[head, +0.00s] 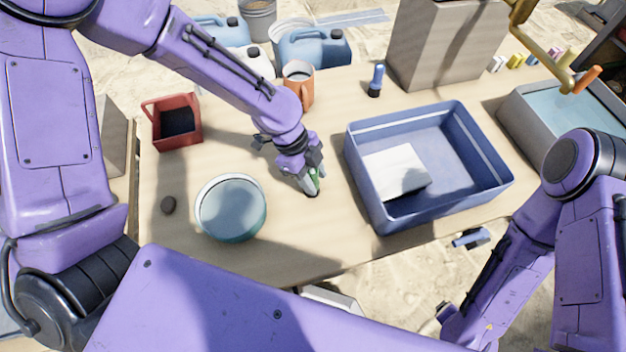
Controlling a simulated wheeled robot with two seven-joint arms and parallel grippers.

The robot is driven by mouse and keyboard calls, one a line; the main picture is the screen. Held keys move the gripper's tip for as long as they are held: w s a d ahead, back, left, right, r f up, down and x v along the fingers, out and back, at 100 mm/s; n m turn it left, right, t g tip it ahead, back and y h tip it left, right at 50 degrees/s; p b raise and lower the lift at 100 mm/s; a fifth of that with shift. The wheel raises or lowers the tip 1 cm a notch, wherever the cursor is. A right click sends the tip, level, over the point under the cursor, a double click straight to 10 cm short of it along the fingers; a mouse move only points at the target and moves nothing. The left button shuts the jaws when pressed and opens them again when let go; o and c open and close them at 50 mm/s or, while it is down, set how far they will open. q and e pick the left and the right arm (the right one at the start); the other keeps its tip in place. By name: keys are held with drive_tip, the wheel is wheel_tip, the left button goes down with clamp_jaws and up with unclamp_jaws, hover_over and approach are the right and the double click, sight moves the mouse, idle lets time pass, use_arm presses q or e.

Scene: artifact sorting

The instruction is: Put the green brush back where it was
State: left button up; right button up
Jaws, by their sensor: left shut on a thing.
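My left gripper (312,184) points down over the middle of the table and is shut on the green brush (315,181). Only a small green part of the brush shows between the fingers. Its dark lower end is at or just above the tabletop; I cannot tell whether it touches. A blue brush (376,79) stands upright with its dark end down, farther back on the table.
A blue bin (457,112) holding a pale block (396,168) is right of my left gripper. An orange mug (299,87) and a red box (171,121) stand behind. A grey basin (520,123) is far right.

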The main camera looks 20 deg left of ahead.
use_arm(q)
drive_tip(key=o, duration=1)
drive_tip(key=shift+o, duration=0.2)
drive_tip(key=shift+r, duration=0.3)
drive_tip(key=p+v, duration=0.1)
drive_tip(key=v, duration=1)
drive_tip(key=shift+a+r, duration=0.15)
drive_tip(key=shift+r, duration=0.15)
